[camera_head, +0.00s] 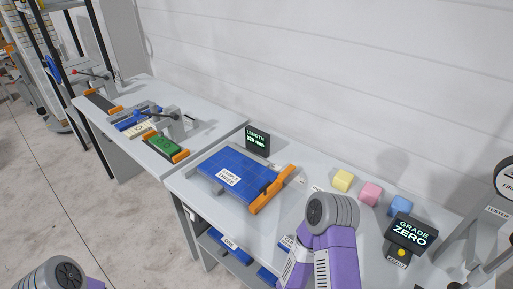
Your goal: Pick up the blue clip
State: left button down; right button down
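The only small loose blue piece is a rounded block (398,207) at the right of the near bench, and I take it as the blue clip. It lies last in a row after a yellow block (343,181) and a pink block (371,194), just behind the grade display. Nothing touches it from my side. My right arm shows as a grey joint and purple link at the bottom centre, left of the blocks. My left arm shows only a joint at the bottom left corner. Neither gripper's fingers are visible.
A grade display reading ZERO (411,233) stands in front of the blue block, and a tester (490,225) stands at the right. The white wall is behind.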

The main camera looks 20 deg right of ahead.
aim_at(284, 243)
jog(key=z, duration=1.45)
